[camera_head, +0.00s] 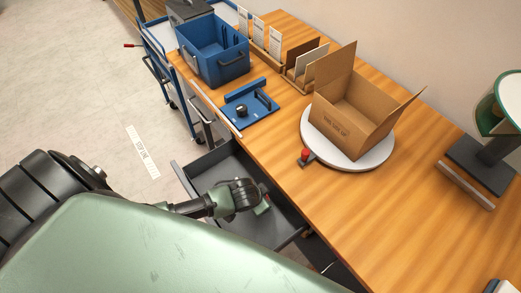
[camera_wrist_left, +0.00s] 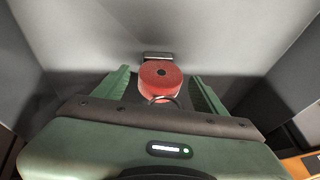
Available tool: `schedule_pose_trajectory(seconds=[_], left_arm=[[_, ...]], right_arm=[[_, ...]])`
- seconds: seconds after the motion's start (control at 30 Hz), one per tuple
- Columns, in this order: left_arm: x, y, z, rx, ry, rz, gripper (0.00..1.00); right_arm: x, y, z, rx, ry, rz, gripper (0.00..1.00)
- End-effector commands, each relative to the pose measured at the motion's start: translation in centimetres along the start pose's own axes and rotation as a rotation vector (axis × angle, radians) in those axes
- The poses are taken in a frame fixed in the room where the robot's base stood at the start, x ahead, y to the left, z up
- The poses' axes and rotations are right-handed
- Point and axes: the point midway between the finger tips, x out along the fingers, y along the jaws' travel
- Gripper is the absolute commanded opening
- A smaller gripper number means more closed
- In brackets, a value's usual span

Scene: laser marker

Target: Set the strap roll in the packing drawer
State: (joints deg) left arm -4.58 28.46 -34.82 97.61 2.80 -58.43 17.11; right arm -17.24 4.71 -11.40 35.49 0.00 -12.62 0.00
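The strap roll (camera_wrist_left: 160,76) is a red roll with a dark centre hole, in the left wrist view between the two green fingers of my left gripper (camera_wrist_left: 160,88). A gap shows on each side of it, so the fingers are open around it. The packing drawer (camera_head: 268,226) is a grey drawer pulled out under the table. In the head view my left gripper (camera_head: 262,206) is over or inside this drawer and mostly hides the roll. I cannot tell whether the roll touches the drawer floor. My right gripper is not in view.
The wooden table (camera_head: 285,188) borders the drawer. It bears a turntable (camera_head: 362,163) with an open carton (camera_head: 353,115), a red button (camera_head: 305,155), a blue fixture plate (camera_head: 255,117) and a blue bin (camera_head: 222,68). A blue trolley (camera_head: 156,60) stands behind.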

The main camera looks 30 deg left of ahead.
Motion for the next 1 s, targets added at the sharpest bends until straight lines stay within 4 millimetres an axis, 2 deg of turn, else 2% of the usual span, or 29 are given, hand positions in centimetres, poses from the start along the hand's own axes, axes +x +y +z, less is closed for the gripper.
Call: schedule_pose_trajectory(seconds=[0.23,0.37,0.8,1.0], left_arm=[[-0.1,-0.1,0.0,0.0,0.0,0.0,0.71],[-1.1,-0.1,-0.1,0.001,0.0,0.0,0.71],[-9.7,0.0,-0.1,0.0,0.002,0.001,0.71],[-11.9,-0.1,-0.1,-0.001,0.0,0.0,0.71]], right_arm=[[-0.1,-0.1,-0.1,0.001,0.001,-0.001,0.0],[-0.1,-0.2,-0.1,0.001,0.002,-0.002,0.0],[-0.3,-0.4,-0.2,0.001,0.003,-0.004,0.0],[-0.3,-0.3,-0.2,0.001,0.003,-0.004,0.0]])
